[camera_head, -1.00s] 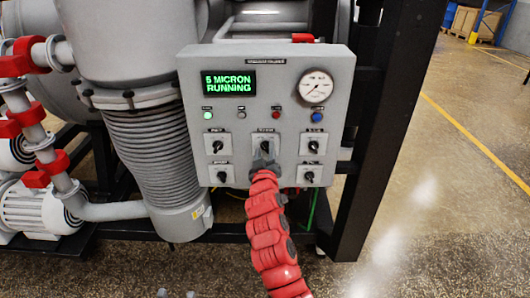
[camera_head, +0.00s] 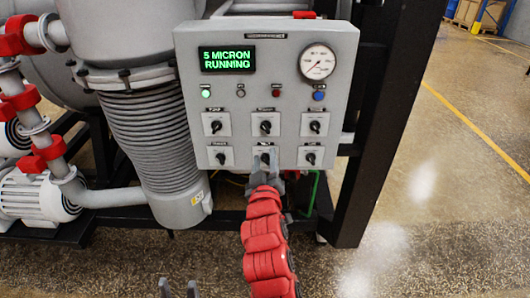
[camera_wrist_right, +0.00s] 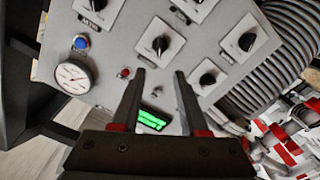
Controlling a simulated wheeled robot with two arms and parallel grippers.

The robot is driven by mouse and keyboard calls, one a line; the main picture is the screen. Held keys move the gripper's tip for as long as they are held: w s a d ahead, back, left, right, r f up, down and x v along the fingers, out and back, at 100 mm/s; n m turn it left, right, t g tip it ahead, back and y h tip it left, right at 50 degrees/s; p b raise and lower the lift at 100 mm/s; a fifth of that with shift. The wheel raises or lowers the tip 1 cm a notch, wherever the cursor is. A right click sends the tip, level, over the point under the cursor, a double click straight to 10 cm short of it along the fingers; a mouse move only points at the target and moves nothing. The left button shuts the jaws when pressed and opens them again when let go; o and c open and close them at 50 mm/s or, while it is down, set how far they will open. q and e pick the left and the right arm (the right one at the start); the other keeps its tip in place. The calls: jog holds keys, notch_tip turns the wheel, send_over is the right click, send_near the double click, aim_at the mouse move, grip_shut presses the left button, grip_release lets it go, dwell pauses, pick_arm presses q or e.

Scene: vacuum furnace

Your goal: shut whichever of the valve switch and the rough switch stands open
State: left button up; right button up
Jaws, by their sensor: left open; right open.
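The grey control panel (camera_head: 330,95) carries two rows of black rotary switches on white plates. Their labels are too small to read, so I cannot tell which are the valve and rough switches, or which stands open. My right gripper (camera_head: 267,170), on the red arm, is open in front of the lower middle switch (camera_head: 265,156) and partly covers it. The upper middle switch (camera_head: 265,127) is uncovered above it. In the right wrist view the fingers (camera_wrist_right: 160,75) are spread with nothing between them. My left gripper (camera_head: 179,288) shows only its open tips at the bottom edge.
A green display (camera_head: 228,59) reads "5 MICRON RUNNING". A round gauge (camera_head: 318,62) and small lights sit above the switches. A ribbed bellows (camera_head: 153,140) stands left of the panel, a black frame post (camera_head: 370,140) right. The floor at right is clear.

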jog(key=shift+s+b, duration=0.45)
jog(key=shift+s, duration=1.75)
jog(key=shift+w, duration=0.1)
